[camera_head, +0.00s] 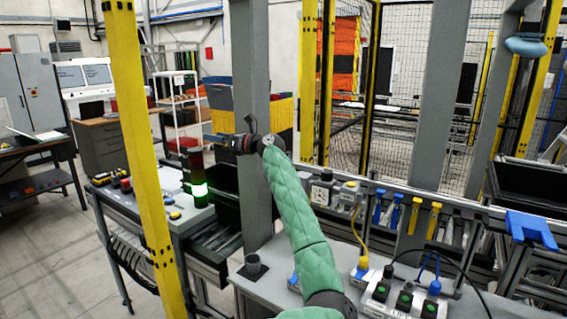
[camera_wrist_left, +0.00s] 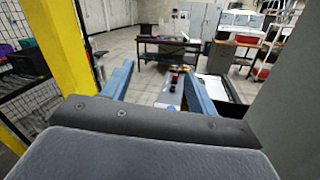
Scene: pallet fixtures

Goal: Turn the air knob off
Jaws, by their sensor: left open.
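My left gripper (camera_head: 212,141) is at the end of the green-sleeved arm, in front of a grey post and above the control table. Its two blue fingers are apart and empty; they also show in the left wrist view (camera_wrist_left: 158,82). A control table (camera_head: 192,226) with red, black and yellow buttons stands below and left of the gripper. In the left wrist view a small red control (camera_wrist_left: 174,79) shows between the fingers, beyond them and apart from them. I cannot tell which control is the air knob. My right gripper is not in view.
A yellow post (camera_head: 140,150) stands left of the gripper and a grey post (camera_head: 252,110) close behind it. A grey bench (camera_head: 345,262) with switch boxes and cables lies at lower right. Open floor is at left.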

